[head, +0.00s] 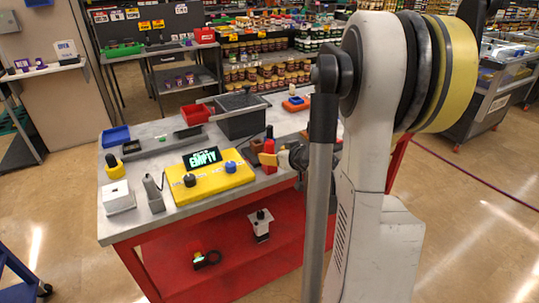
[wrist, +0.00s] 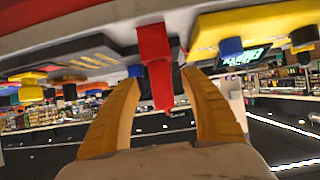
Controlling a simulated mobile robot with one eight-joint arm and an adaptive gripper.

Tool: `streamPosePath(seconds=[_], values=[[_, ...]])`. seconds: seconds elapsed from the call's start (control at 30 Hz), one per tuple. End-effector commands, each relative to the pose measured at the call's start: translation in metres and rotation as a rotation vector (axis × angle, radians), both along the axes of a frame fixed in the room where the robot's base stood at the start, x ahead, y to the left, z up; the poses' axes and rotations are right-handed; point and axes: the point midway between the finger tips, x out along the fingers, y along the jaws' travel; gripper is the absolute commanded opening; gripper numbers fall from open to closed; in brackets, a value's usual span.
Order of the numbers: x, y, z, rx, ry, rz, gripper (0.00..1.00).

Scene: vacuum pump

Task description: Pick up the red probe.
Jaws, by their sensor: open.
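The red probe (head: 269,141) stands upright near the right end of the bench, behind my gripper in the head view. In the wrist view, which is upside down, the red probe (wrist: 153,55) lies between the two yellow fingers. My gripper (head: 267,159) is at the bench's right front, level with the probe's lower part. In the wrist view my gripper (wrist: 158,82) is open, with a gap visible between the probe and each finger. The probe's base is partly hidden by the finger in the head view.
A yellow panel (head: 216,187) with knobs and a display reading EMPTY (head: 203,157) lies left of the gripper. A dark grey box (head: 240,122) and a red bin (head: 195,114) stand behind.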

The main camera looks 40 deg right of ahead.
Motion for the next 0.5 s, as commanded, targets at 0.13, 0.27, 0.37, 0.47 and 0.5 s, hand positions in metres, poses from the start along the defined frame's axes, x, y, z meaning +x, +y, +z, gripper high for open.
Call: streamPosePath(seconds=[0.13, 0.27, 0.37, 0.47, 0.5], values=[[0.022, -0.006, -0.013, 0.001, 0.000, 0.002, 0.53], [0.028, -0.007, -0.014, 0.000, 0.001, 0.001, 0.53], [0.027, -0.007, -0.013, 0.000, 0.000, 0.001, 0.53], [0.027, -0.007, -0.013, 0.000, 0.000, 0.001, 0.37], [0.027, -0.007, -0.013, 0.000, 0.000, 0.001, 0.24]])
